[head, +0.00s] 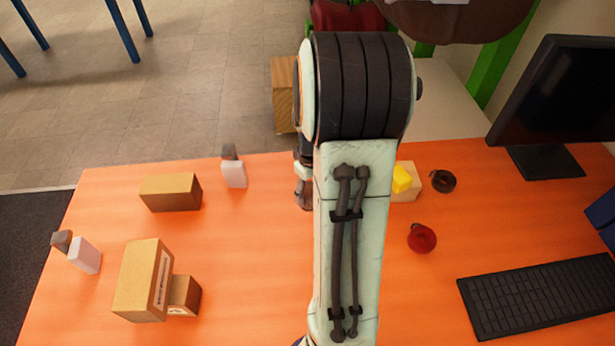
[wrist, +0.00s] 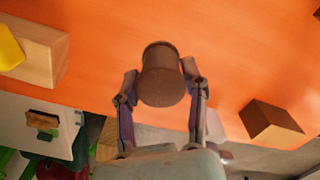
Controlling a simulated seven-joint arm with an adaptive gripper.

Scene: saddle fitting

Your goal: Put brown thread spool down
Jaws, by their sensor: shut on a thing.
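The brown thread spool (wrist: 162,82) sits between the two fingers of my gripper (wrist: 160,72) in the wrist view. In the head view part of my gripper (head: 303,185) shows at the left edge of my arm, over the back part of the table. The spool is not clearly visible there, as my arm hides much of this area.
Right are a yellow piece (head: 402,178) on a block, a dark ring-like object (head: 442,181), a red round object (head: 421,238), a keyboard (head: 540,296) and a monitor (head: 555,95).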

